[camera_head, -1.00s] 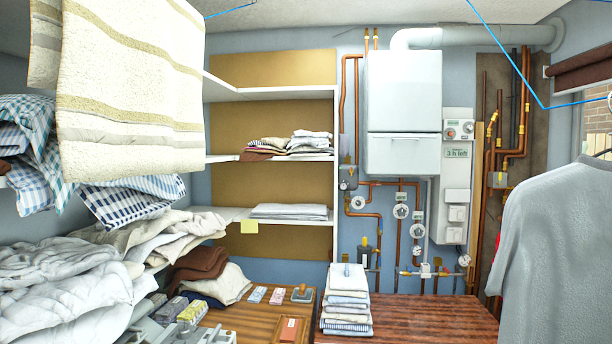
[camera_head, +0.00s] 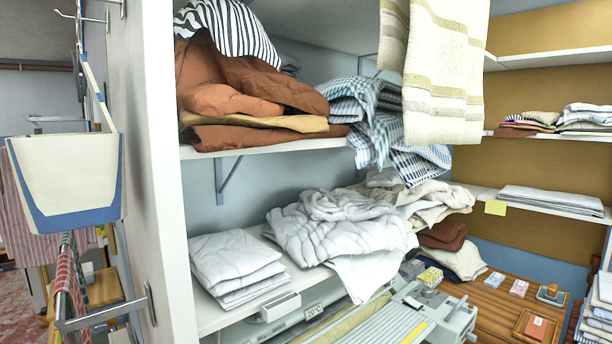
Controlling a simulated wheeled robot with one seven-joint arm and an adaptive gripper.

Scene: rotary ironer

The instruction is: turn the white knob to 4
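I cannot make out a white knob for certain in the head view. A grey machine (camera_head: 444,306), which looks like the rotary ironer, stands at the bottom centre, cut off by the lower edge. It has a ribbed grey board and a yellow label. A small pale part sits on its right side near the bottom edge, too small to tell what it is. My gripper is not in view.
Shelves hold brown cloths (camera_head: 240,90), crumpled white linen (camera_head: 340,230) and a folded white stack (camera_head: 235,265). A striped cream towel (camera_head: 445,80) hangs at the top. A wooden table (camera_head: 490,295) with small boxes is at right. A blue-and-white bin (camera_head: 70,180) hangs at left.

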